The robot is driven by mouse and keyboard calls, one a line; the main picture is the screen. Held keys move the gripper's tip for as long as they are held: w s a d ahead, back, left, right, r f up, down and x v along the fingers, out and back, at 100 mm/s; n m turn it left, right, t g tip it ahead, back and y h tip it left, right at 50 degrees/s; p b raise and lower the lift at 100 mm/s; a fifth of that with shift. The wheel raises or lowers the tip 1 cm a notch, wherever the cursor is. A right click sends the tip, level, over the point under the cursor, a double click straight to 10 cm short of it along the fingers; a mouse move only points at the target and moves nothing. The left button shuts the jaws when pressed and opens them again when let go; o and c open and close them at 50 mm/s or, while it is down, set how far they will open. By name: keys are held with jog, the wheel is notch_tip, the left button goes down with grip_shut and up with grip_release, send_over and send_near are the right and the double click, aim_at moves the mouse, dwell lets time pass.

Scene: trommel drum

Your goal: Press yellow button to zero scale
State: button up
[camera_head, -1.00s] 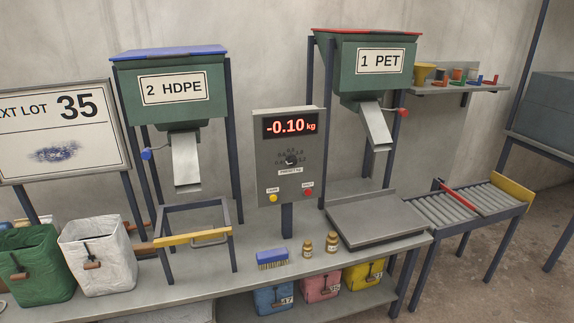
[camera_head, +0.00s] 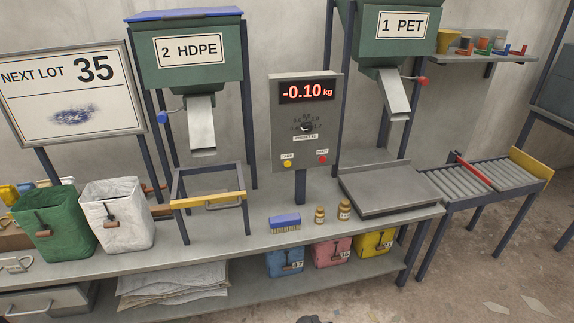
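The yellow button (camera_head: 287,163) is a small round button at the lower left of the grey scale control box (camera_head: 307,128). The box stands on a dark post on the bench. Its display (camera_head: 306,91) reads -0.10 kg in red. A red button (camera_head: 323,159) sits at the lower right, and a dark dial (camera_head: 306,126) is between display and buttons. The flat grey scale plate (camera_head: 390,189) to the right of the box is empty. A small dark shape shows at the bottom edge; I cannot tell whether it is my gripper.
A frame with a yellow bar (camera_head: 208,200) stands left, by white (camera_head: 117,217) and green (camera_head: 55,223) bags. A roller conveyor (camera_head: 485,180) is right.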

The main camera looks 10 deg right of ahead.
jog(key=shift+c, duration=0.4)
grip_shut()
dwell(1.5)
